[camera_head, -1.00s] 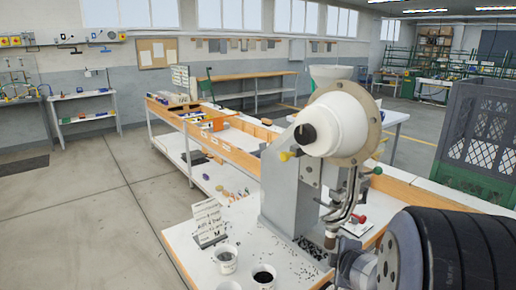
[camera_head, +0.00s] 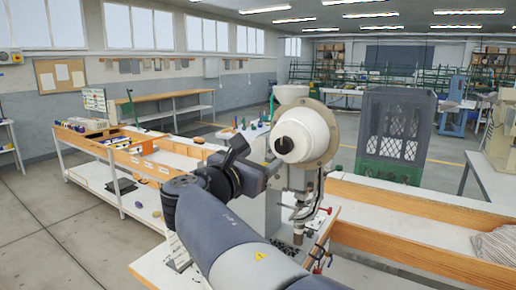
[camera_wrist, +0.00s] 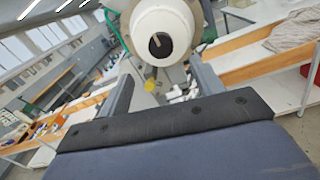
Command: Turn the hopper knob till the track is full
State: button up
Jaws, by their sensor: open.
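The white drum-shaped hopper (camera_head: 312,131) sits on top of the eyelet press. Its round dark knob (camera_head: 284,145) is at the centre of the face towards me. The knob also shows in the wrist view (camera_wrist: 160,44), with a pale mark on it. My gripper (camera_wrist: 161,62) is open and empty, its two fingers on either side below the knob and apart from it. In the head view my gripper (camera_head: 268,166) is just left of and below the hopper. The metal track (camera_head: 301,208) runs down the press front; its fill cannot be made out.
A red-tipped lever (camera_head: 328,210) stands right of the track. A wooden-edged bench (camera_head: 420,236) runs right. A grey mesh crate (camera_head: 397,130) stands behind. My arm hides much of the press table.

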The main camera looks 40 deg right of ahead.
aim_at(282, 147)
jog(key=p+x, duration=0.2)
jog(key=x, duration=0.8)
jog(key=shift+w+d, duration=0.15)
jog(key=shift+d, duration=0.25)
jog(key=shift+f, duration=0.1)
jog(key=c, duration=1)
jog(key=shift+b, duration=0.3)
